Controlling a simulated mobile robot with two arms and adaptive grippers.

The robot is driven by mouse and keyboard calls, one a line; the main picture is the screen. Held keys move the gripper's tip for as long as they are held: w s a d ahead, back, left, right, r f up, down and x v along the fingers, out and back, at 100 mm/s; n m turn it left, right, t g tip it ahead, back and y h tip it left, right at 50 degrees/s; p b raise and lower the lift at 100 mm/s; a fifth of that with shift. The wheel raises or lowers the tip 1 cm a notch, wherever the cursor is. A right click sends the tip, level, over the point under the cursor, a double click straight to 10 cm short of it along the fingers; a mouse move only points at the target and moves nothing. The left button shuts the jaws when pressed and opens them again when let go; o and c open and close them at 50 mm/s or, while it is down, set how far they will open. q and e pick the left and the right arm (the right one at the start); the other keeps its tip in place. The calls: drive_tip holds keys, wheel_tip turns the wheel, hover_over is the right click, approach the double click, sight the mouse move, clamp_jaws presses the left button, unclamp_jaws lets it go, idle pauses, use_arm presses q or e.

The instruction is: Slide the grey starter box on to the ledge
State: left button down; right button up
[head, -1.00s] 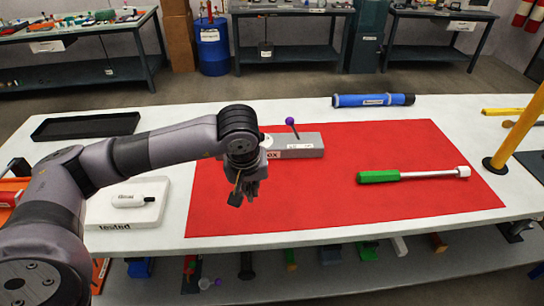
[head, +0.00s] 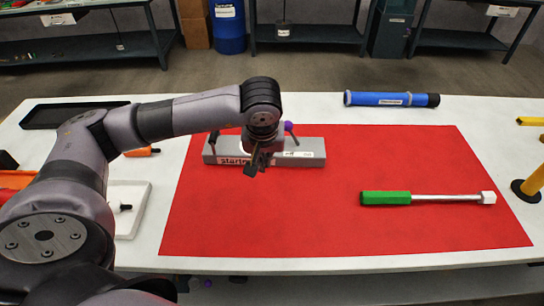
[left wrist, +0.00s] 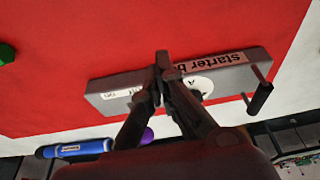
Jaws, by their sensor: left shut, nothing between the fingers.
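The grey starter box (head: 311,146) lies near the back left of the red mat. In the left wrist view, the shut fingers (left wrist: 163,68) overlap the middle of the box (left wrist: 222,84). I cannot tell whether they touch it. I cannot make out a ledge. My right gripper is not in view.
A green-handled tool (head: 385,198) lies on the red mat (head: 300,225), whose front is clear. A blue cylinder (head: 392,99) lies behind the mat. A white tray (head: 131,222) and black tray (head: 40,115) are at left. A yellow post (head: 533,182) stands at right.

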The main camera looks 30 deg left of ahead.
use_arm(q)
drive_tip(key=f, duration=0.4)
drive_tip(key=shift+s+a+f+p, duration=0.1)
drive_tip(key=shift+a+p, duration=0.25)
drive_tip(key=shift+a, duration=0.05)
drive_tip(key=x, duration=0.3)
drive_tip(key=shift+w+f, duration=0.3)
drive_tip(key=shift+f, duration=0.05)
drive_tip(key=w, duration=0.1)
drive_tip(key=w+a+p, duration=0.1)
drive_tip(key=shift+w+a+f+p, duration=0.3)
drive_tip(key=shift+w+f, duration=0.05)
drive_tip(key=shift+w, duration=0.05)
drive_tip(key=shift+w+a, duration=0.15)
drive_tip(key=shift+w, duration=0.15)
drive_tip(key=shift+w+a+f, duration=0.1)
drive_tip(key=shift+w+a, duration=0.05)
drive_tip(key=shift+w, duration=0.05)
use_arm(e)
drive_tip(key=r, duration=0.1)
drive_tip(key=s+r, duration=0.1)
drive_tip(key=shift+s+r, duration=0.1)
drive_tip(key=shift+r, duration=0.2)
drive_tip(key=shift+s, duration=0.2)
